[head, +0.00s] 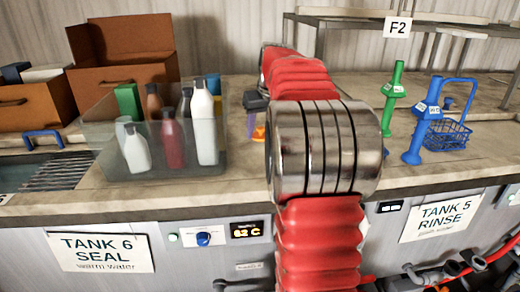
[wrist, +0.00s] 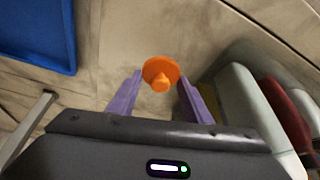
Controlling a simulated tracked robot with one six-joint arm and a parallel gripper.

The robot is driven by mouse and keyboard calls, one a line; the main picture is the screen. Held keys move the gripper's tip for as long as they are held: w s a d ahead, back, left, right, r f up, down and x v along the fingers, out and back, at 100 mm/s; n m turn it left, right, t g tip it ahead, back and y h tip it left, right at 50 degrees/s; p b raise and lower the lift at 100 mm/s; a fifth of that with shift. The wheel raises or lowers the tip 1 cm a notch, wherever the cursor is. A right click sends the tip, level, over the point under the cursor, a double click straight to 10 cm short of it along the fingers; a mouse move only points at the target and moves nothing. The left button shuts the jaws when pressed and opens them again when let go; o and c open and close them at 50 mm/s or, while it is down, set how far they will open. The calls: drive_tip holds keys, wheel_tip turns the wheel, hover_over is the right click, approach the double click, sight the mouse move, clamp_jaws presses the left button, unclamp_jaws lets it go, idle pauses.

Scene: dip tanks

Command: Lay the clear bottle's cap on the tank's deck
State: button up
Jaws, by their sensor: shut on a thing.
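My gripper (wrist: 160,78) has two purple fingers and is shut on an orange cap (wrist: 161,73), a round disc with a small knob. The cap is over the worn beige deck (wrist: 120,35); I cannot tell whether it touches it. In the head view the cap (head: 259,133) shows just left of my red arm, low over the deck (head: 240,180), beside a clear bin (head: 205,172) of bottles. The bin holds white bottles (head: 205,128), a dark red one (head: 173,146) and a brown one (head: 153,102). I cannot tell which bottle is the clear one.
Bottles (wrist: 245,105) stand close to the right of my gripper in the wrist view. A blue object (wrist: 38,32) lies at upper left. In the head view, brown boxes (head: 120,75) stand behind the bin; a green tool (head: 392,98) and blue basket (head: 447,135) are right of my arm.

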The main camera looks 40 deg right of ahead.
drive_tip(key=shift+f, duration=1.35)
drive_tip(key=shift+f, duration=1.85)
drive_tip(key=shift+f, duration=0.1)
drive_tip(key=o, duration=1)
drive_tip(key=v, duration=1.2)
